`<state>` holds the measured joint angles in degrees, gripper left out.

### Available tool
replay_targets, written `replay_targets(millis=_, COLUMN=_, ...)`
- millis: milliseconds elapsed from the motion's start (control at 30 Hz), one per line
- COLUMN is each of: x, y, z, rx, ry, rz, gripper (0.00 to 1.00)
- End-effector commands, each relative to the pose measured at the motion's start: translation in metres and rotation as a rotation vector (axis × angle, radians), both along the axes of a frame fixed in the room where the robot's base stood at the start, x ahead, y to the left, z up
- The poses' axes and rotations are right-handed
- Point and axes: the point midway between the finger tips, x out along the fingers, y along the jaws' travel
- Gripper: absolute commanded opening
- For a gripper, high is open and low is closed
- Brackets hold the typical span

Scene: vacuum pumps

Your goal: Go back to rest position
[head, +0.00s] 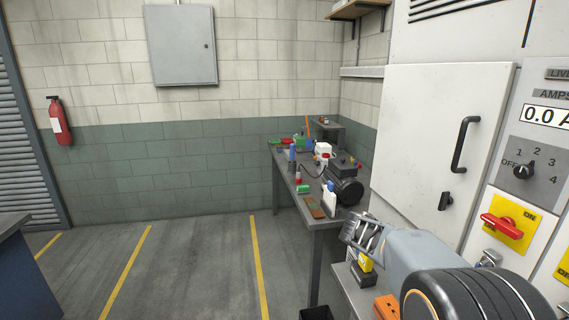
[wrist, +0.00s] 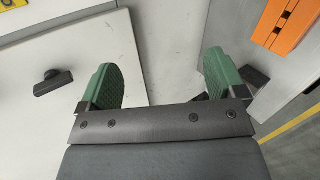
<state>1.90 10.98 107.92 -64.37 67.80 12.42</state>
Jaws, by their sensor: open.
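My gripper (wrist: 160,84) shows in the wrist view with its two green-padded fingers spread wide apart and nothing between them. Behind the gap is a pale grey surface. In the head view my arm reaches in from the lower right, and the gripper end (head: 364,238) is beside the white cabinet. It is near a small bench with a yellow and black item (head: 363,262) on it. The fingertips are hard to make out there.
A white cabinet (head: 430,130) with a black handle stands close on the right, next to a panel with a red switch (head: 502,226). An orange block (head: 387,306) lies on the near bench. A workbench (head: 318,222) holds a pump (head: 345,185). The floor (head: 190,260) at left is clear.

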Motion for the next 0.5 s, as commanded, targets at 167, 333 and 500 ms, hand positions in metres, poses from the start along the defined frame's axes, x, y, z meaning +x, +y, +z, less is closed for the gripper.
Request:
replay_targets(millis=167, x=-0.080, y=0.064, z=-0.037, rx=0.471, ry=-0.036, rz=-0.044, gripper=0.89)
replay_targets(millis=333, x=-0.138, y=0.126, z=-0.047, rx=0.834, ry=-0.166, rz=-0.081, gripper=0.89)
replay_targets(millis=500, x=-0.171, y=0.157, z=-0.041, rx=1.019, ry=-0.285, rz=-0.104, gripper=0.89)
